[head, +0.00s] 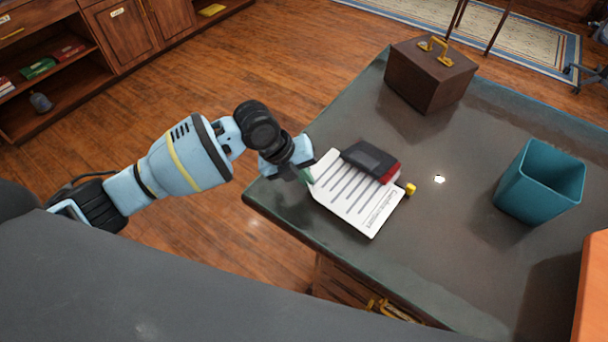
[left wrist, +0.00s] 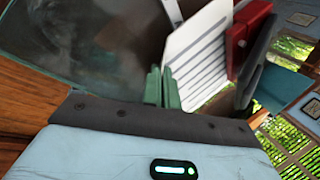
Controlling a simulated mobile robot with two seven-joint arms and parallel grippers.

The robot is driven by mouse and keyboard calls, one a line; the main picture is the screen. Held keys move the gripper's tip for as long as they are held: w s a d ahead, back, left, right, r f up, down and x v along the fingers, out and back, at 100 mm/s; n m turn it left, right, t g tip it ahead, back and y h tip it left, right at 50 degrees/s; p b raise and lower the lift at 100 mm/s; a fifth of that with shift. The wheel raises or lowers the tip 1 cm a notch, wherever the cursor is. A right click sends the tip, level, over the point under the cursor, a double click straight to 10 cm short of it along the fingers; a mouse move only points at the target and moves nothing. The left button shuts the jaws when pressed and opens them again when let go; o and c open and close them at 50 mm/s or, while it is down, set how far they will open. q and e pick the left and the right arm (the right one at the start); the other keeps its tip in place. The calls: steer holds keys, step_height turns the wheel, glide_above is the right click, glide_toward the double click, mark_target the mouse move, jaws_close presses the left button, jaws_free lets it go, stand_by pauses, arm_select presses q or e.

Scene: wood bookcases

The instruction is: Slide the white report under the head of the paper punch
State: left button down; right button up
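The white report (head: 352,200), a printed sheet with dark lines, is low over or on the grey desk top near its corner. The paper punch (head: 372,160), dark on top with a red part, overlaps the report's far edge; whether the sheet is under its head is hidden. My left gripper (head: 307,176) is at the report's left edge, its green fingers close together on it. In the left wrist view the fingers (left wrist: 161,88) meet at the edge of the report (left wrist: 197,58), with the red and dark punch (left wrist: 246,45) beyond. My right gripper is out of view.
A brown box with a brass handle (head: 428,78) stands at the back of the desk (head: 455,215). A teal bin (head: 538,182) stands to the right. A small yellow item (head: 411,189) lies beside the punch. The desk between punch and bin is mostly clear.

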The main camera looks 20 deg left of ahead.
arm_select(q)
steer(key=c, duration=1.6)
jaws_free()
steer(key=v, duration=0.7)
steer(key=shift+a+r, duration=0.2)
steer(key=shift+r, duration=0.2)
